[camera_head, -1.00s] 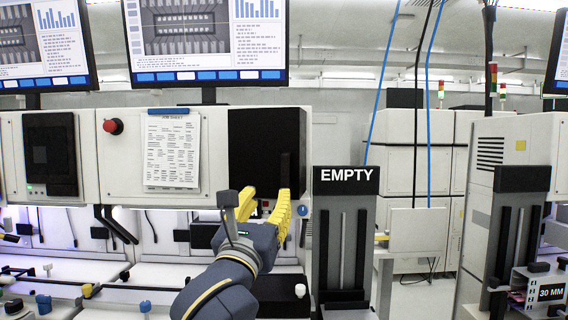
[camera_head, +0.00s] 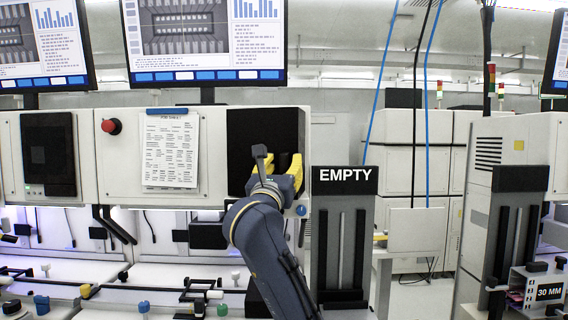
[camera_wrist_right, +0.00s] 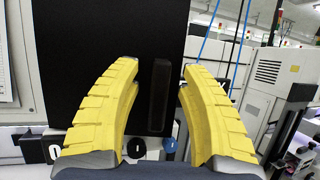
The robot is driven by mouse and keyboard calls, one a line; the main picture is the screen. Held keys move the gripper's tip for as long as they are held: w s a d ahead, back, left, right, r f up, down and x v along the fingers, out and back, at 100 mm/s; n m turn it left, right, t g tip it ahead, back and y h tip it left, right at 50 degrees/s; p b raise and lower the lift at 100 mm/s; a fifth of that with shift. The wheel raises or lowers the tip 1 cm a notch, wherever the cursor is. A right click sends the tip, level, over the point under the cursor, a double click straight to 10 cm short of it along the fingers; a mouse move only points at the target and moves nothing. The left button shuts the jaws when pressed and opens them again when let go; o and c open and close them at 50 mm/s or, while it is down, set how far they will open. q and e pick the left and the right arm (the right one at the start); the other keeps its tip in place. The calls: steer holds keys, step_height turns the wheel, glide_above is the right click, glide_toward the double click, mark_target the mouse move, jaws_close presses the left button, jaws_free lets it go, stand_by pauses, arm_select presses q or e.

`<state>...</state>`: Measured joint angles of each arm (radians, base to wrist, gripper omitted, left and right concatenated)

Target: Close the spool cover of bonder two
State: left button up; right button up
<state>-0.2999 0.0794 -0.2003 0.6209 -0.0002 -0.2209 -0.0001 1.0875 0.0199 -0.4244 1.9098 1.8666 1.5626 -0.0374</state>
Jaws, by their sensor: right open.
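The spool cover appears as a black square panel (camera_head: 265,125) on the right end of the white bonder front. In the right wrist view the black panel (camera_wrist_right: 100,40) fills the middle, with a dark upright bar handle (camera_wrist_right: 160,105) on it. I cannot tell how far the cover stands open. My right gripper (camera_head: 274,165) is open in front of the panel's lower part. In the wrist view its yellow fingers (camera_wrist_right: 158,68) stand on either side of the bar, with gaps on both sides. My left gripper is not in view.
A grey column marked EMPTY (camera_head: 345,230) stands close right of my right arm. A red button (camera_head: 112,126) and a paper sheet (camera_head: 171,150) are on the white front to the left. Monitors (camera_head: 208,40) hang above. Small knobs show below the panel.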

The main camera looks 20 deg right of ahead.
steer(key=shift+w+d+r, duration=0.15)
steer(key=shift+w+d, duration=0.1)
steer(key=shift+w, duration=0.1)
steer(key=shift+o, duration=0.2)
jaws_close()
